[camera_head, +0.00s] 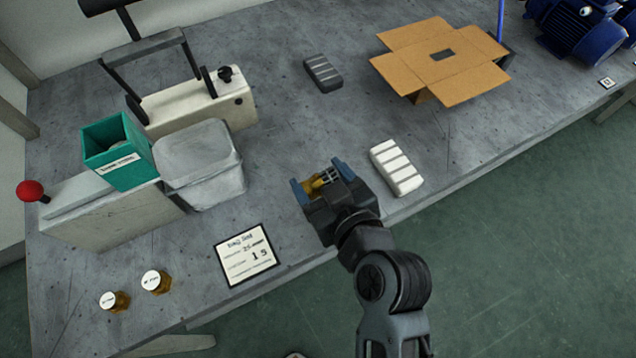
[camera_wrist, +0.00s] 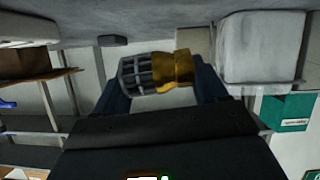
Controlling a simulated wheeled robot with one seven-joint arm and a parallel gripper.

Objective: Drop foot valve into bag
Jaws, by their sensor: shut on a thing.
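My gripper (camera_head: 322,178) is shut on the foot valve (camera_head: 315,184), a brass piece with a dark slotted strainer end. In the wrist view the foot valve (camera_wrist: 158,72) lies crosswise between the two fingers, brass end to the right and strainer end to the left. In the head view my gripper is above the front part of the workbench. The bag (camera_head: 198,165) is a translucent grey, box-like shape left of my gripper, with a pale top. The bag also shows at the upper right of the wrist view (camera_wrist: 262,50), apart from the valve. Whether its mouth is open I cannot tell.
A green bin (camera_head: 117,150) and a sealer with a black handle (camera_head: 190,100) stand beside the bag. A white ribbed block (camera_head: 396,167), a dark ribbed block (camera_head: 323,73) and an open cardboard box (camera_head: 440,60) are to the right.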

